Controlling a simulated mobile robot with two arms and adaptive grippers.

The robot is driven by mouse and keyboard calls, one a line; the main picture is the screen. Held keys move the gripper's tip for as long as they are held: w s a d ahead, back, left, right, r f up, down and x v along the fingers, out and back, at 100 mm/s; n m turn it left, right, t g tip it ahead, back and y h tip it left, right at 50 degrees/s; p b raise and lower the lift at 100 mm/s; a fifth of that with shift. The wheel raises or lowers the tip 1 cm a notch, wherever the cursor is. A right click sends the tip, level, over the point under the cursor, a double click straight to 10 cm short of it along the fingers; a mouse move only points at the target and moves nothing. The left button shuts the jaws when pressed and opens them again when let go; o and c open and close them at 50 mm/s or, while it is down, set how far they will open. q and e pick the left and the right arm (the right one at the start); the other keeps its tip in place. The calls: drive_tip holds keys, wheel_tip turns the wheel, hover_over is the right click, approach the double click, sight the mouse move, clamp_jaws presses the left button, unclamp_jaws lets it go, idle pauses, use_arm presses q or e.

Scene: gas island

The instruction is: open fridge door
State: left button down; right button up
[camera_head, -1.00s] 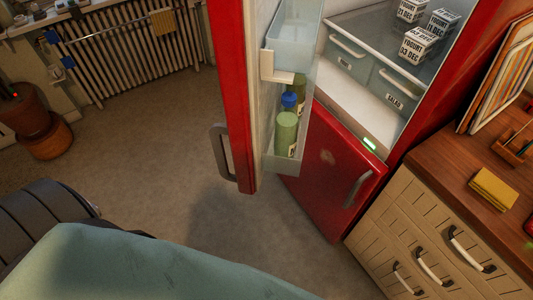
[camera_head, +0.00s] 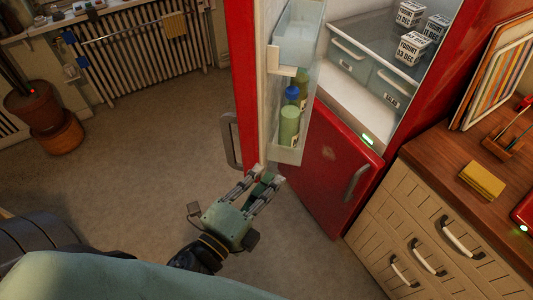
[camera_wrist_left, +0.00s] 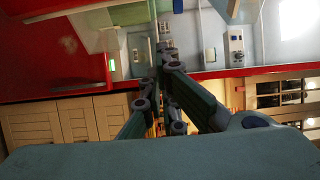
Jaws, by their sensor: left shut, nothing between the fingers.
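The red fridge door (camera_head: 243,90) stands wide open in the head view, with its inner shelves facing the fridge. Its grey handle (camera_head: 229,142) is on the outer side, to the left. My left gripper (camera_head: 268,176) is shut and empty, with its fingertips by the door's lower edge, below and right of the handle. I cannot tell whether they touch the door. The gripper's fingers (camera_wrist_left: 163,52) also show in the left wrist view, pointing towards the fridge. My right gripper is not in view.
The fridge's lower red door (camera_head: 330,170) is shut. A wooden cabinet (camera_head: 420,215) stands close on the right. A radiator (camera_head: 140,55) and a plant pot (camera_head: 50,125) are at the far left. The floor (camera_head: 140,160) left of the door is clear.

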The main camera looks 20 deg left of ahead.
use_arm(q)
drive_tip(key=p+x, duration=0.5)
drive_tip(key=x, duration=0.5)
drive_tip(key=a, duration=0.4)
drive_tip(key=shift+s+p, duration=0.2)
drive_tip(key=shift+p, duration=0.2)
drive_tip(key=shift+a, duration=0.15)
